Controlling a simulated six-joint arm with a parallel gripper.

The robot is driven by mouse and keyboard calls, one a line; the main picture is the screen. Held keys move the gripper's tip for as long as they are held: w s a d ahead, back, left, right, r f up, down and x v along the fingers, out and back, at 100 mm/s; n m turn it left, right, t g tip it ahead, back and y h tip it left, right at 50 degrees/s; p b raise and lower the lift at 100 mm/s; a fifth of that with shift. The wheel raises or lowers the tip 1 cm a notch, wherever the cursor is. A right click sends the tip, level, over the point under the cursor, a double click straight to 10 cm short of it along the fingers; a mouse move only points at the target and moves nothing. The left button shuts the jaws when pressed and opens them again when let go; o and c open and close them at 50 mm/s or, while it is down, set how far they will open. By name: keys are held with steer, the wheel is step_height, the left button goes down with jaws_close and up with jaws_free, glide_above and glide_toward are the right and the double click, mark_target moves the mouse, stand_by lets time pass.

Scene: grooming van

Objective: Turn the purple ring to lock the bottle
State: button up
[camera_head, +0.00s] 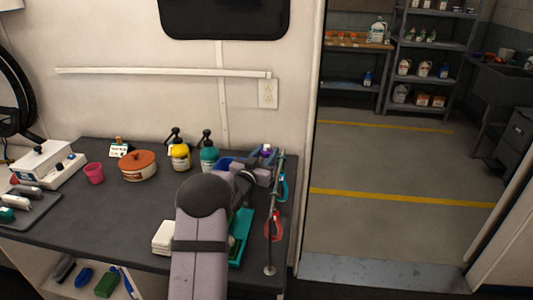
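A small purple patch (266,148), perhaps the purple ring, shows at the back right of the dark counter. The bottle under it is mostly hidden by my arm's end. My gripper (266,158) is at this spot, reaching in from the front. Its fingers are too small and too covered to tell whether they are open, shut or touching the purple part. A yellow bottle (180,157) and a teal bottle (209,155), both with black pump tops, stand upright to the left.
A metal post (275,220) with teal and red loops stands close right of my arm, at the counter's right edge. A teal tray (240,238), white block (163,238), orange-lidded pot (138,165) and pink cup (94,173) are on the counter (110,215). Its middle left is clear.

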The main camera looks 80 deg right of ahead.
steer(key=shift+w+g, duration=0.1)
steer(key=shift+g, duration=0.4)
steer(key=shift+r+m+g+y+p, duration=0.2)
steer(key=shift+m+g+y+p, duration=0.45)
steer(key=shift+m+g, duration=0.8)
steer(key=shift+m+g+y, duration=0.75)
steer(key=shift+g+y, duration=0.1)
steer(key=shift+g, duration=0.5)
steer(key=o, duration=1.1)
steer(key=shift+f, duration=0.1)
steer(key=shift+c, duration=0.2)
step_height(320, 180, up, 10)
steer(key=shift+b, duration=0.5)
